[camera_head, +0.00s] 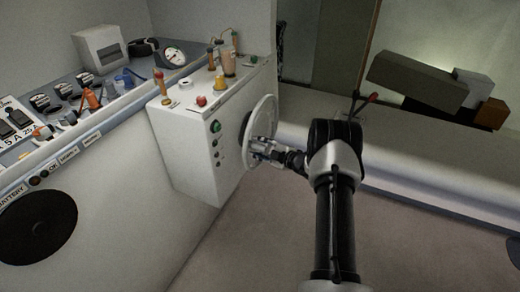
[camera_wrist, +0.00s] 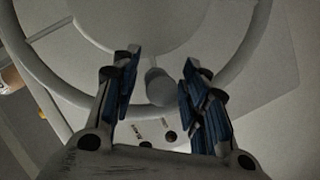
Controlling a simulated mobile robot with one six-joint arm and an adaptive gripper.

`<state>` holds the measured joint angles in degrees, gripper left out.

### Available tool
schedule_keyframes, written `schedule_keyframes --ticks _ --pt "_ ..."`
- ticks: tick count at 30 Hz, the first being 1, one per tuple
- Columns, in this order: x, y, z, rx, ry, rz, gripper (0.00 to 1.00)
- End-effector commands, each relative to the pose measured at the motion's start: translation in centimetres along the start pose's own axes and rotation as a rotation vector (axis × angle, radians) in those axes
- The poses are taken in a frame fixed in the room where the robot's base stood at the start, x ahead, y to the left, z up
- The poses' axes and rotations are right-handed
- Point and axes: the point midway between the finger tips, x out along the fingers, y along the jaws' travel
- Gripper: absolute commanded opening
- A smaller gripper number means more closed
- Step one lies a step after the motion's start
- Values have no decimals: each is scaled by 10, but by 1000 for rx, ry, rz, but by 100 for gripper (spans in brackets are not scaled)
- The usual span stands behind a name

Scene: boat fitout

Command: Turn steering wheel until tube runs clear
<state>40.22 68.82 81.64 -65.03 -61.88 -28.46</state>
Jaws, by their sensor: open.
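The pale steering wheel (camera_head: 274,108) stands upright on the right side of the white console (camera_head: 186,152). In the wrist view its rim (camera_wrist: 252,52) curves around both sides of my gripper (camera_wrist: 159,64). The blue-padded fingers are open, on either side of a short grey cylindrical knob (camera_wrist: 160,88), with gaps showing between knob and pads. In the head view my gripper (camera_head: 262,150) is at the lower part of the wheel. A thin tube (camera_head: 224,37) loops above a brownish jar (camera_head: 229,66) on the console top; whether its contents are clear cannot be told.
A switch counter with orange and blue tools stands at left. A long pale bench (camera_head: 430,178) lies behind my arm. The floor below is clear.

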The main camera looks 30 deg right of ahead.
Motion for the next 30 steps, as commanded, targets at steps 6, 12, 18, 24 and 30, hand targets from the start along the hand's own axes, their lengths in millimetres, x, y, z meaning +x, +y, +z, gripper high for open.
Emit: schedule_keyframes --ticks 6,12,18,24,30 --pt "0 0 0 0 0 0 38" --pt "0 0 0 0 0 0 24" --pt "0 0 0 0 0 0 11" --pt "0 0 0 0 0 0 0" --pt "0 0 0 0 0 0 0"
